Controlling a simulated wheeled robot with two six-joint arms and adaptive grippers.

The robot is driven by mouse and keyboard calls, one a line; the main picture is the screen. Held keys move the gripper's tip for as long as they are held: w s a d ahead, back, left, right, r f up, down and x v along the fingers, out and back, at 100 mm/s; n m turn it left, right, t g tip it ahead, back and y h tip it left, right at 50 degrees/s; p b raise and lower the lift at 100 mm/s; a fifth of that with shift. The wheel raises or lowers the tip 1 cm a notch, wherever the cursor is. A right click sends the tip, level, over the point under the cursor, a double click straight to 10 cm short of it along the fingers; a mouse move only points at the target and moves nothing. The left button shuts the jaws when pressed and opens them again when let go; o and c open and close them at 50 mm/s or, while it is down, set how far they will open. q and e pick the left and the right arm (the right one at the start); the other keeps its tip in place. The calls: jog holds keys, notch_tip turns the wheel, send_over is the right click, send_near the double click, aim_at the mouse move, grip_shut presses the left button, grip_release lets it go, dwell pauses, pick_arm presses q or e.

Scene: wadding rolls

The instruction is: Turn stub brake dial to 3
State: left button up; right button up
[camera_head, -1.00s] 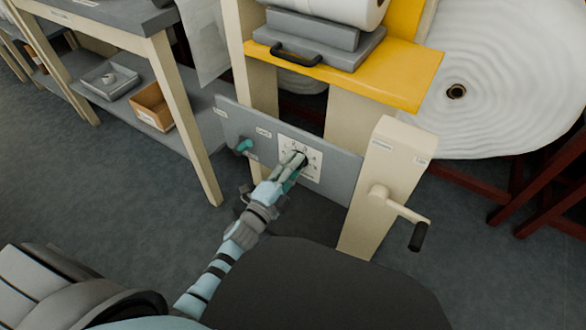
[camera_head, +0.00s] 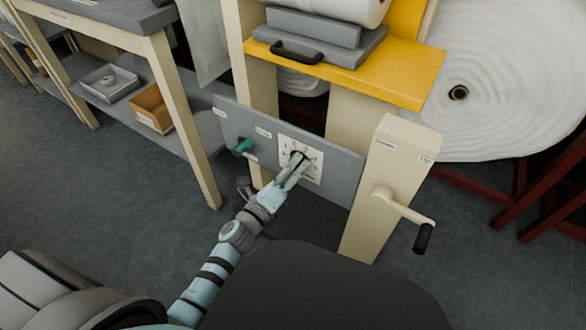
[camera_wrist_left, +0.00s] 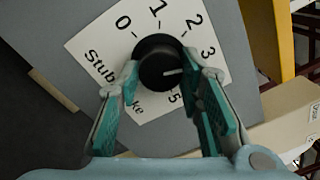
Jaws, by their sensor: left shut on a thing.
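The stub brake dial is a round black knob (camera_wrist_left: 157,60) on a white number plate (camera_wrist_left: 88,42) fixed to a grey panel; the plate also shows in the head view (camera_head: 316,169). The wrist view shows 0, 1, 2, 3 and 5 around the knob. The knob's white mark points right, a little below the 3 and above the 5; a finger covers the plate there. My left gripper (camera_wrist_left: 160,72) is shut on the knob, one finger on each side; it also shows in the head view (camera_head: 294,171). My right gripper is out of view.
A crank handle (camera_head: 405,210) is on the cream post at right. A yellow shelf (camera_head: 400,75) overhangs the panel. A table (camera_head: 105,15) stands at left.

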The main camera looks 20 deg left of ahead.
pick_arm(q)
jog(key=shift+f, duration=0.1)
dwell(0.3)
jog(key=o, duration=1)
jog(key=shift+o, duration=0.8)
jog(key=v, duration=1.2)
